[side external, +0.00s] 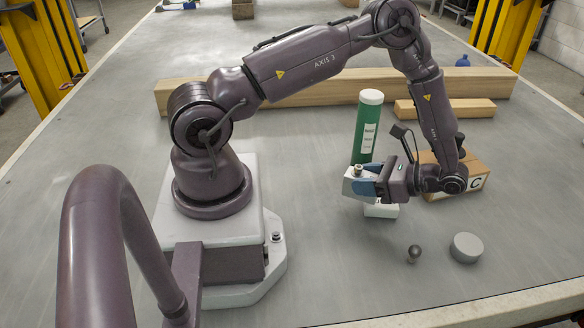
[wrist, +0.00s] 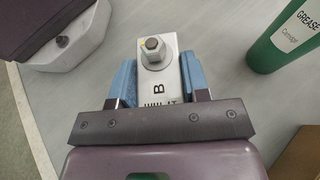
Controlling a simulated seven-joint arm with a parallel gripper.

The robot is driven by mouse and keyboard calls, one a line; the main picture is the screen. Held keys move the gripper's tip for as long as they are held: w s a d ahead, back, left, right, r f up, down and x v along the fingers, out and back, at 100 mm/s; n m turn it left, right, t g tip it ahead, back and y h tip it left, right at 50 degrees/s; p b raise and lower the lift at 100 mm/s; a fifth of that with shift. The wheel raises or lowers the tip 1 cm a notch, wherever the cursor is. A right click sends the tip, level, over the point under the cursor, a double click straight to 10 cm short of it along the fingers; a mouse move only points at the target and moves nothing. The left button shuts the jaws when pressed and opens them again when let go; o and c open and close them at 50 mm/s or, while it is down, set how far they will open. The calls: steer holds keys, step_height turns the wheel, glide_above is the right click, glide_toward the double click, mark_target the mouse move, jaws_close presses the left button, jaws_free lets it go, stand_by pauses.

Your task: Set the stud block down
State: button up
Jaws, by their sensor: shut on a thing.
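The stud block (wrist: 158,80) is a pale grey block marked B with a hex stud on top. In the side view the stud block (side external: 353,186) is upright, at the end of my gripper (side external: 366,184). In the wrist view my gripper (wrist: 158,72) is shut on it, one blue finger on each side. A small white piece (side external: 381,211) shows just below the gripper in the side view, partly hidden by it. I cannot tell what this piece is, or whether the stud block touches anything beneath it.
A green grease cartridge (side external: 367,128) stands close behind my gripper; it also shows in the wrist view (wrist: 288,42). A box marked C (side external: 472,181) is to the right. A grey disc (side external: 466,248) and small ball knob (side external: 413,253) are in front. Wooden beams (side external: 300,91) lie behind.

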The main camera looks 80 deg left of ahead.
steer(key=s+a+r+m+t+y, duration=0.2)
steer(key=s+a+m+t+y, duration=0.4)
steer(key=s+a, duration=0.9)
steer(key=shift+m+h, duration=0.3)
steer(key=shift+h, duration=0.2)
steer(key=f, duration=0.2)
steer(key=w+a+f, duration=0.1)
steer(key=f, duration=0.1)
steer(key=w+a+f, duration=0.1)
steer(key=f, duration=0.2)
steer(key=shift+a+f, duration=0.1)
steer(key=shift+a, duration=0.1)
steer(key=o, duration=1.2)
steer(key=shift+d, duration=0.1)
